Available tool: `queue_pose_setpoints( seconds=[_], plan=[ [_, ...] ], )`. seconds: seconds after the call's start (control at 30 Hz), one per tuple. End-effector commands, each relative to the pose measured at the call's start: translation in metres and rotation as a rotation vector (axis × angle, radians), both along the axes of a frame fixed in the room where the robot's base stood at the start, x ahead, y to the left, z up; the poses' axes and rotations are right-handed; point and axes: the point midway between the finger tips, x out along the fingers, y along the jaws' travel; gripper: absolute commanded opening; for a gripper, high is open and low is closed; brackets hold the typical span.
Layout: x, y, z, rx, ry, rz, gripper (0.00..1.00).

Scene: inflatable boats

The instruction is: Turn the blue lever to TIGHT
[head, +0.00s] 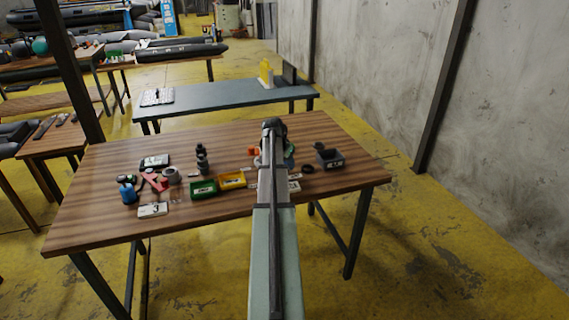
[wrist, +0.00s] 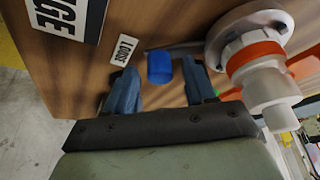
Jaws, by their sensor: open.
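In the wrist view, the blue lever's knob (wrist: 160,67) sits on a thin grey rod running right to a round pale flange (wrist: 243,32). A white label reading LOOSE (wrist: 123,50) lies just left of the knob. My gripper (wrist: 159,75) is open, with one blue finger on each side of the knob. I see a gap on both sides and cannot tell the depth between fingertips and knob. No TIGHT label is readable. In the head view my arm hides the gripper and the lever.
A white fitting with an orange band (wrist: 256,54) stands close to the right finger.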

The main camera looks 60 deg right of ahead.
Motion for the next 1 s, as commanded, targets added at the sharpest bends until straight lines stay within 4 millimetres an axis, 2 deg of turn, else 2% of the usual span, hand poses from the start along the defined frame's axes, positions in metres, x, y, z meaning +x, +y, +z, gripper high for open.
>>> queue_pose_setpoints(
  seconds=[0.37,0.93,1.0],
  plan=[
    [-0.0003,-0.0017,-0.0047,0.0,0.0,0.0,0.55],
    [-0.0002,-0.0016,-0.0044,0.001,0.0,0.0,0.02],
    [-0.0002,-0.0016,-0.0044,0.001,0.0,0.0,0.0]
  ],
)
